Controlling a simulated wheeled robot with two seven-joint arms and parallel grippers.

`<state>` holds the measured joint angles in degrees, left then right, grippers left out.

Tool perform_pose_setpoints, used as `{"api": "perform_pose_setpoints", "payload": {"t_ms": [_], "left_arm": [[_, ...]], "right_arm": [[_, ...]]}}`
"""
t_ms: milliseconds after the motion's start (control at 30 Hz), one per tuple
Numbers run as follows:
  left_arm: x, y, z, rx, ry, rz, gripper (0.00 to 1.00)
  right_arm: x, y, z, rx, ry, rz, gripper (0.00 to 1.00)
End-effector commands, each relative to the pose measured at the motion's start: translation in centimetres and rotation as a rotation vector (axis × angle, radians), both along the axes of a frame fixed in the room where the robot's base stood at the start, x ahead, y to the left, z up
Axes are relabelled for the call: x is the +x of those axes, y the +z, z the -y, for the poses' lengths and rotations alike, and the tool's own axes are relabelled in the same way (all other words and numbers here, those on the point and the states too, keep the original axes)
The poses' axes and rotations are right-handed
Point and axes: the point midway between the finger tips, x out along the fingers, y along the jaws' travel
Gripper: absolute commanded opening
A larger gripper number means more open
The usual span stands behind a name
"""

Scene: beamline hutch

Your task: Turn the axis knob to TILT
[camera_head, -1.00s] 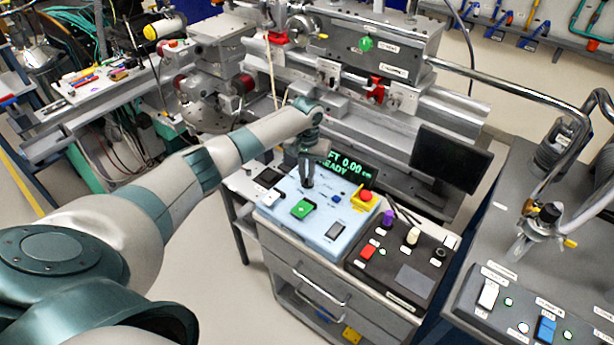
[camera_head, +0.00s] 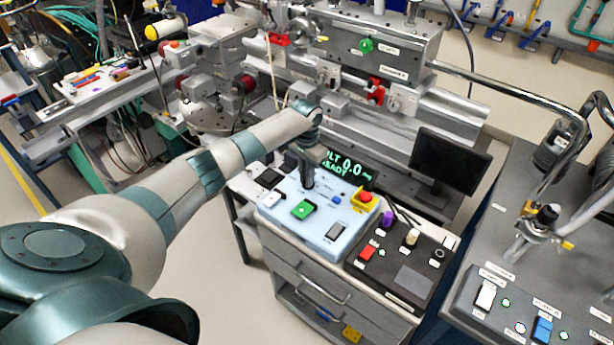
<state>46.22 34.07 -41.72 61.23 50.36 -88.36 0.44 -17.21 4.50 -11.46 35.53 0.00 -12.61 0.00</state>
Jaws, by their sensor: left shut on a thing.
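My left gripper (camera_head: 307,181) points down at the back left of the light-blue control panel (camera_head: 315,227). It is shut on the axis knob, which its fingers and wrist hide almost wholly. I cannot read the knob's pointer or its labels. The dark display (camera_head: 354,171) behind the panel shows green text. Its top line ends in "LT 0.0" with a small unit, and the line below ends in "EADY". My arm covers the display's left end. My right gripper is not in view.
A dark box (camera_head: 411,278) with a purple knob (camera_head: 387,217) stands to the right. A black monitor (camera_head: 450,163) stands behind.

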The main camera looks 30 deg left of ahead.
Motion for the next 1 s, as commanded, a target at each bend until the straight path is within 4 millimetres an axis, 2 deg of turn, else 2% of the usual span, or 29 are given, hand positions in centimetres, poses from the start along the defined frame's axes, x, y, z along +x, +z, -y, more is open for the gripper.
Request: {"api": "perform_pose_setpoints", "payload": {"t_ms": [367,867,900,933,1000], "left_arm": [[0.13,0.11,-0.14,-0.001,-0.195,0.002,0.00],[0.18,0.12,-0.16,0.000,-0.220,0.003,0.00],[0.18,0.12,-0.16,0.000,-0.220,0.003,0.20],[0.17,0.11,-0.16,0.000,-0.220,0.003,0.28],[0.15,0.10,-0.16,0.000,-0.220,0.003,0.30]], "right_arm": [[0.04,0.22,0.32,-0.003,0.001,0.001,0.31],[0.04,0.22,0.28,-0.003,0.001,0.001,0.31],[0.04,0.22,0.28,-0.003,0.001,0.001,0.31],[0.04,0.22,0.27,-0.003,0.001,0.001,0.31],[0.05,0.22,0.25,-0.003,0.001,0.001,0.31]]}}
